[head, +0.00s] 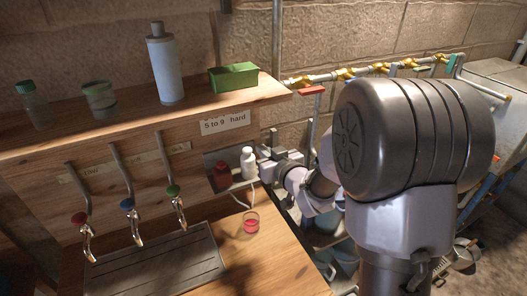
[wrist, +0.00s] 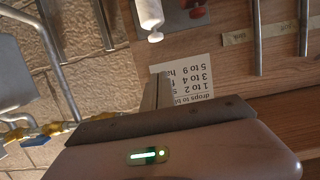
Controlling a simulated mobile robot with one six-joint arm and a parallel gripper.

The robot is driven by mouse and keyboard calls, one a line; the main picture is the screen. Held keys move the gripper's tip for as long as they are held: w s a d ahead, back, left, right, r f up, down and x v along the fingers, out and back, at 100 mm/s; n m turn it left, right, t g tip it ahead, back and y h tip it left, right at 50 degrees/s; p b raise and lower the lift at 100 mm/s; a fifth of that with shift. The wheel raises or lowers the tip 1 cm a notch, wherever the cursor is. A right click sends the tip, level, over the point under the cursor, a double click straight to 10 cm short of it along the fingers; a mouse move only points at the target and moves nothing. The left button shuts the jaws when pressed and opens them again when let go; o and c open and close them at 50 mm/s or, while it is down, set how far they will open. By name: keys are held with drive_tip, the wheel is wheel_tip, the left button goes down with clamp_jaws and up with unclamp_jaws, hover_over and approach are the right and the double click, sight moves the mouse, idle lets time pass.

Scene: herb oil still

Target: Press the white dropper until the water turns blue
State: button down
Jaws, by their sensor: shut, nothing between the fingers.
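The white dropper bottle (head: 248,163) stands on a small bracket on the still's front, right of the red dropper (head: 221,176). In the wrist view the white dropper (wrist: 150,14) is at the top edge with its tip pointing down the picture, and part of the red one (wrist: 197,8) shows beside it. A small glass (head: 251,222) with red-pink liquid stands on the wooden counter below. My gripper (head: 267,150) is just right of the white dropper; contact cannot be told. Its fingers (wrist: 159,82) are shut and empty in the wrist view, apart from the dropper.
A paper drops chart (head: 225,124) is on the wooden front; it also shows upside down in the wrist view (wrist: 188,82). Three taps (head: 178,205) hang over a drip tray (head: 160,265). Bottles and a green box (head: 233,77) stand on the shelf. Yellow-valved pipes (head: 345,73) run behind my arm.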

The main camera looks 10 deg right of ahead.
idle(0.3)
drive_tip(key=r+b, duration=0.1)
drive_tip(key=b, duration=0.7)
drive_tip(key=shift+s+a+r+b, duration=0.15)
drive_tip(key=shift+a+r+b, duration=0.05)
drive_tip(key=shift+b, duration=0.15)
drive_tip(key=b, duration=0.2)
hover_over(247, 151)
drive_tip(key=s, duration=0.1)
wheel_tip(247, 151, down, 3)
drive_tip(key=f+b, duration=0.2)
drive_tip(key=shift+s+d+f, duration=0.15)
drive_tip(key=shift+d+f, duration=0.15)
drive_tip(key=shift+f, duration=0.05)
drive_tip(key=shift+f+b, duration=0.3)
drive_tip(key=shift+f, duration=0.1)
